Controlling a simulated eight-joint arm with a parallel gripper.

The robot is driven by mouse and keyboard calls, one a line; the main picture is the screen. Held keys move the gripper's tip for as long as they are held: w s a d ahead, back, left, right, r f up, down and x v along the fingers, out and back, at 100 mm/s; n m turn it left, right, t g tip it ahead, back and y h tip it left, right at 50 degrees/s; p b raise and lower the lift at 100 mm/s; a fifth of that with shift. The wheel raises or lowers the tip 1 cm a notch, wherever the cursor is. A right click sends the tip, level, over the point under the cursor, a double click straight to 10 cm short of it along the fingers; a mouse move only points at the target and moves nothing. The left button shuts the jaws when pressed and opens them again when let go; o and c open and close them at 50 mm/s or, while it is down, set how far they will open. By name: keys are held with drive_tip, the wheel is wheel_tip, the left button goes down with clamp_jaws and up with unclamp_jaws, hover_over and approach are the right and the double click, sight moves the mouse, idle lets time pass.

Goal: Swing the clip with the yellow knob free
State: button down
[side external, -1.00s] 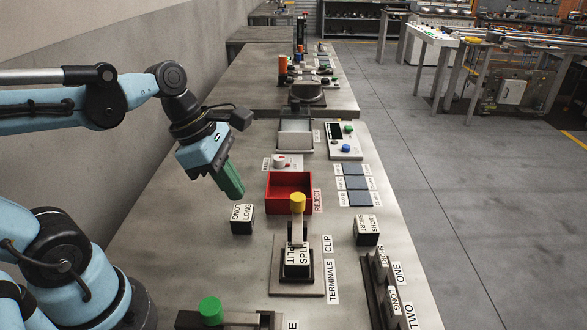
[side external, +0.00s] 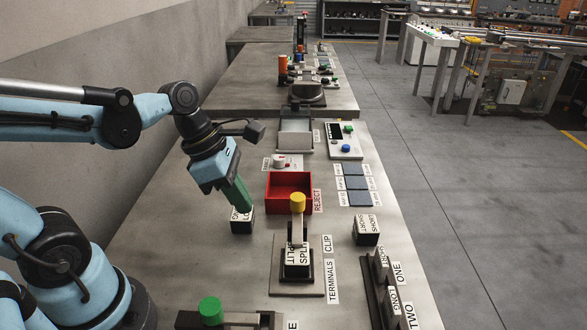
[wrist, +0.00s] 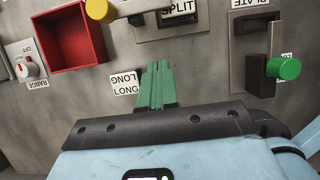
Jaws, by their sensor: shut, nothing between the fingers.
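The clip's yellow knob (side external: 297,199) tops an upright lever over the SPLIT block (side external: 297,256), which sits in the fixture on the terminals plate (side external: 275,280). In the wrist view the yellow knob (wrist: 100,10) is at the top edge, with its lever running right toward the SPLIT block (wrist: 180,8). My gripper (side external: 245,208) has green fingers, shut and empty. It is left of the clip, over the LONG block, apart from the knob. In the wrist view the gripper (wrist: 158,68) points toward the SPLIT fixture, and the LONG block (wrist: 125,83) is just left of the fingers.
A red reject bin (side external: 289,178) stands behind the clip. A SHORT block (side external: 366,231) is to its right, with a dark rack (side external: 381,285) nearer. A green knob (side external: 211,308) stands at the front left. Bare table lies between the LONG block and the clip plate.

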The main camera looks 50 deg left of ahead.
drive_tip(key=x, duration=0.6)
drive_tip(key=shift+d+f, duration=0.1)
drive_tip(key=shift+f, duration=0.2)
drive_tip(key=shift+w+d+f, duration=0.1)
drive_tip(key=shift+w+d, duration=1.35)
drive_tip(key=shift+w, duration=0.05)
drive_tip(key=shift+d, duration=0.65)
drive_tip(key=s, duration=0.1)
drive_tip(key=s+a, duration=0.1)
drive_tip(key=s, duration=0.1)
drive_tip(key=shift+s+a, duration=0.2)
drive_tip(key=shift+a, duration=0.1)
drive_tip(key=d+v, duration=0.1)
drive_tip(key=v, duration=0.9)
drive_tip(key=shift+s, duration=0.4)
drive_tip(key=shift+d, duration=0.1)
